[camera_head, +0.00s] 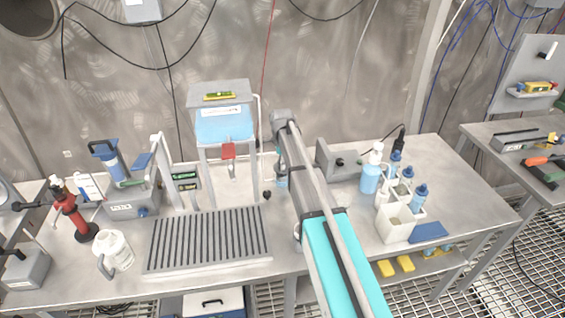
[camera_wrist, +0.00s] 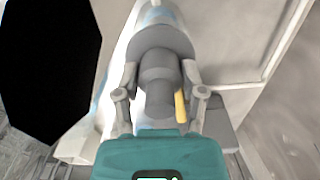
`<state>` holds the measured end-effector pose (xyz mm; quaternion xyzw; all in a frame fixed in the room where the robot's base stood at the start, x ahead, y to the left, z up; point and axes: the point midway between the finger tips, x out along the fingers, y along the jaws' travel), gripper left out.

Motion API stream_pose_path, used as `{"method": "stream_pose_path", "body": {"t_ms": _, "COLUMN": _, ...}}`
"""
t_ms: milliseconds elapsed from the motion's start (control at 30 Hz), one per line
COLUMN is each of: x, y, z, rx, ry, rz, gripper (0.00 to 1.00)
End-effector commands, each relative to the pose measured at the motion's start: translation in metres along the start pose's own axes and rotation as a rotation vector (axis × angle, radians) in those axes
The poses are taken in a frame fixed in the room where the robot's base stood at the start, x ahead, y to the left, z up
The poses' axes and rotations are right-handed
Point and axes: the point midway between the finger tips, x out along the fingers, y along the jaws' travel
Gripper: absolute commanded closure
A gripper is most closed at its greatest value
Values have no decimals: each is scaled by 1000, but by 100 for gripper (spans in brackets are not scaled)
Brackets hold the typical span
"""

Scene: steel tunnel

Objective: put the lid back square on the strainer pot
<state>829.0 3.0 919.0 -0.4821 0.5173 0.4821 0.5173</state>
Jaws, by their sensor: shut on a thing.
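My gripper (camera_wrist: 159,84) shows in the wrist view, its two fingers closed on either side of a stepped round grey piece, which looks like the lid (camera_wrist: 158,48). The wider grey collar of this piece lies beyond the fingertips. Past it is a pale, bluish body (camera_wrist: 158,13), perhaps the strainer pot; I cannot tell whether the two touch. In the head view my arm covers the gripper and most of this spot. Only a bluish sliver (camera_head: 282,170) shows left of the arm, beside the tank stand.
A ribbed drain grille (camera_head: 207,240) lies left of my arm. A blue tank (camera_head: 224,124) stands on legs behind it. A white jug (camera_head: 116,250) is at left. A soap bottle (camera_head: 371,174) and a white caddy (camera_head: 396,226) with blue-capped bottles stand at right. The wall is close behind.

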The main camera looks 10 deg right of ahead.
Motion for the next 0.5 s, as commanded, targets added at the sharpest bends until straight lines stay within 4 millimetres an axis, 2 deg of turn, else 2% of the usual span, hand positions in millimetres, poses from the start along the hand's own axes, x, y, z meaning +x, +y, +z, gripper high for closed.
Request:
{"method": "stream_pose_path", "body": {"t_ms": 200, "x": 9, "y": 0, "z": 0, "rx": 0, "ry": 0, "rz": 0, "gripper": 94}}
{"method": "stream_pose_path", "body": {"t_ms": 500, "x": 10, "y": 0, "z": -1, "rx": 1, "ry": 0, "rz": 0, "gripper": 94}}
